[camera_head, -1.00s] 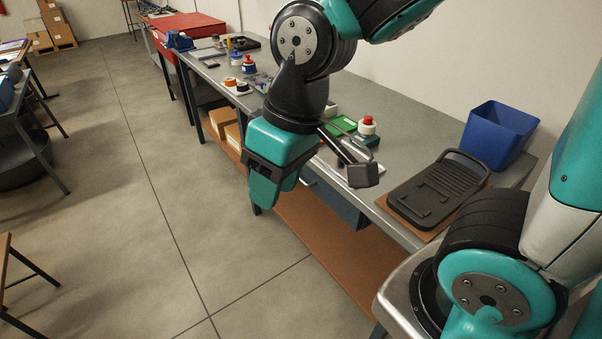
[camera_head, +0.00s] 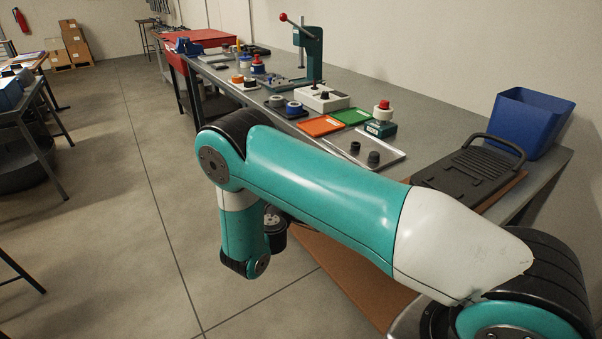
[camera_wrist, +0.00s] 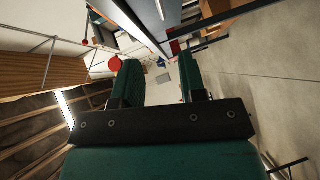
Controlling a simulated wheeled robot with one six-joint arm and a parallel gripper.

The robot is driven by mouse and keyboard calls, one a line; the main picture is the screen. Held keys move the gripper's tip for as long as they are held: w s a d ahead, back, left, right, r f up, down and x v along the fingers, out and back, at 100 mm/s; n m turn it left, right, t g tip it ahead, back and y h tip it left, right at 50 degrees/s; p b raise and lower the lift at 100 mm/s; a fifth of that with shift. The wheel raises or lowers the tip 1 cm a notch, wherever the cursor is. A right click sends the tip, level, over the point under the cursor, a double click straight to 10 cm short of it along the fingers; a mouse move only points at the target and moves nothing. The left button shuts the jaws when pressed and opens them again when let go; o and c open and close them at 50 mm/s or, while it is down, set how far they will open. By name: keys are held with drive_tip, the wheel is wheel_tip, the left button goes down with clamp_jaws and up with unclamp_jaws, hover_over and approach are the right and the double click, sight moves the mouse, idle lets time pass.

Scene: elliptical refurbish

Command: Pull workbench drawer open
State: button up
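The workbench (camera_head: 428,125) runs from the front right to the back left in the head view. Its drawer is hidden behind my arm in that view. In the wrist view, a dark panel (camera_wrist: 190,28) lies beside a pale strip at the top, beyond my fingers; I cannot tell whether it is the drawer front. My gripper (camera_wrist: 158,76) is open, with its two green fingers apart and nothing between them. In the head view my arm bends down in front of the bench's front edge, and the gripper itself is hidden. No contact with the bench shows.
On the bench stand a metal tray (camera_head: 394,156), a green tray (camera_head: 352,117), an orange tray (camera_head: 321,126), a hand press (camera_head: 312,58), a black ribbed plate (camera_head: 470,172) and a blue bin (camera_head: 525,125). The floor (camera_head: 110,220) left of my arm is clear.

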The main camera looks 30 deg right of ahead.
drive_tip(key=p+x, duration=0.1)
drive_tip(key=x, duration=1.6)
drive_tip(key=shift+d+r, duration=0.1)
drive_tip(key=shift+d, duration=0.1)
drive_tip(key=shift+c, duration=0.5)
clamp_jaws()
